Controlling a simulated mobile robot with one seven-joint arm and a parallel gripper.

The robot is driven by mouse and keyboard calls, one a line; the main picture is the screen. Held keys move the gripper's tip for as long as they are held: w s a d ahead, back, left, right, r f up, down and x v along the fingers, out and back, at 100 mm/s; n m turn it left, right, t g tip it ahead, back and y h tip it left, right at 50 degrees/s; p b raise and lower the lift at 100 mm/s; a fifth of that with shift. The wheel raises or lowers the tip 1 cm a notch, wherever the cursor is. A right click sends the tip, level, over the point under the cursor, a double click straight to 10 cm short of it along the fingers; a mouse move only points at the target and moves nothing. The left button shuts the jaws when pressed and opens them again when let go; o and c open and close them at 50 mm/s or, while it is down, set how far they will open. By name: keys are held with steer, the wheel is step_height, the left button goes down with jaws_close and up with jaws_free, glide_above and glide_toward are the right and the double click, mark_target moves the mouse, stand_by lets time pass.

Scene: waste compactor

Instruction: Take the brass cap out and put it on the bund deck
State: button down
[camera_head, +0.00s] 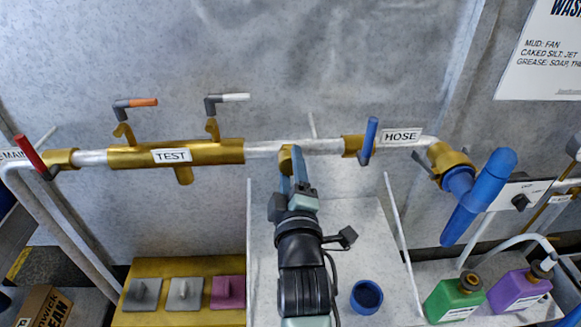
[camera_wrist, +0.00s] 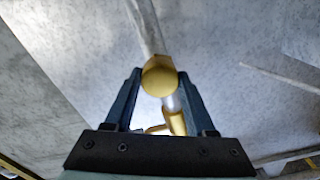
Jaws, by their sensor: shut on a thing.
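The brass cap (camera_wrist: 159,76) sits between the two fingers of my gripper (camera_wrist: 160,88) in the wrist view, its round face towards the camera. In the head view the cap (camera_head: 286,160) is at the pale pipe, between the TEST and HOSE labels, with my gripper (camera_head: 293,170) shut on it. I cannot tell whether it is still seated in the pipe. A pale grey deck (camera_head: 375,235) with raised white edges lies below and may be the bund deck; my arm hides part of it.
A blue cup (camera_head: 366,297) stands on the grey deck, right of my arm. Green (camera_head: 454,299) and purple (camera_head: 518,289) bottles are at right. Blue (camera_head: 368,137) and red (camera_head: 30,153) handles stick out from the pipe.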

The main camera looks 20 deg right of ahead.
steer(key=shift+n, duration=0.7)
steer(key=shift+c, duration=0.8)
jaws_free()
steer(key=shift+c, duration=0.4)
